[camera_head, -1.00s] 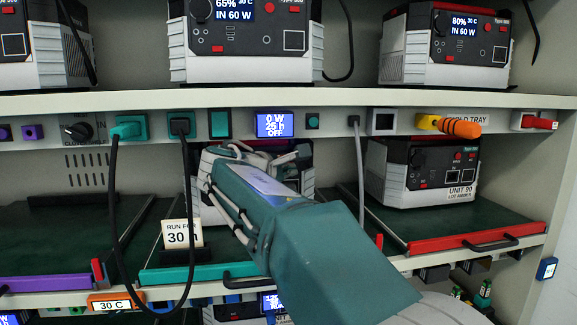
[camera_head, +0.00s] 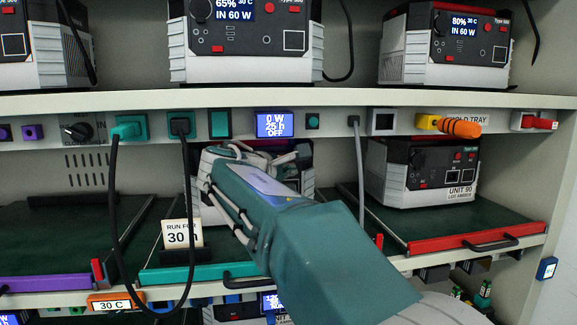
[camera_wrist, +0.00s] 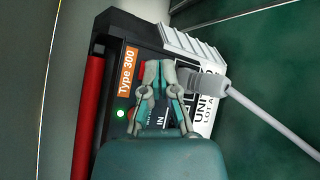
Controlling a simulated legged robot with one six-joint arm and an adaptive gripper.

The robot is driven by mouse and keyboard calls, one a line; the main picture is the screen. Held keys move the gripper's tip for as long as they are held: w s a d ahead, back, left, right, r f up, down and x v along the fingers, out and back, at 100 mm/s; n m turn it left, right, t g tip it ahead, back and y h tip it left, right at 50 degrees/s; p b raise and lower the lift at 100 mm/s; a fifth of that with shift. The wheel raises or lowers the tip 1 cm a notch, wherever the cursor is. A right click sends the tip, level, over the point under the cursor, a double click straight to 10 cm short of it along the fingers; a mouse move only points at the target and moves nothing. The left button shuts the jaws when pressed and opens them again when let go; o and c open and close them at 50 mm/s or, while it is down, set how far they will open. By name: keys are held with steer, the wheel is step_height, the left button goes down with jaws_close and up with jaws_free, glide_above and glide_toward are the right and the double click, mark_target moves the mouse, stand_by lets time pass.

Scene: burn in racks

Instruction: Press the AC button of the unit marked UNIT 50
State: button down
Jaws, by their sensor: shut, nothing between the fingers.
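A unit (camera_head: 307,183) with a dark front and pale finned sides stands on the middle shelf, mostly hidden behind my gripper (camera_head: 265,155). In the wrist view the unit (camera_wrist: 195,45) appears turned sideways, with an orange "Type 300" label (camera_wrist: 127,72) and a lit green light (camera_wrist: 121,113). Its white label (camera_wrist: 207,112) reads "UNI", with the number covered. My gripper (camera_wrist: 166,68) is shut and empty, its fingertips over the unit's front beside a red part (camera_wrist: 142,70). Whether they touch, and where the AC button is, I cannot tell.
A grey plug (camera_wrist: 208,82) with a pale cable sits at the unit's front. A UNIT 90 (camera_head: 430,172) stands to the right. The shelf lip (camera_head: 380,98) runs above my gripper.

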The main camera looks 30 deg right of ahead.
steer(key=shift+w+d+r, duration=0.1)
steer(key=shift+w+d, duration=0.05)
steer(key=shift+w, duration=0.2)
steer(key=shift+w, duration=0.15)
stand_by(0.4)
steer(key=shift+s, duration=0.6)
steer(key=s+a, duration=0.2)
steer(key=s, duration=0.3)
steer(key=shift+s, duration=0.4)
stand_by(0.6)
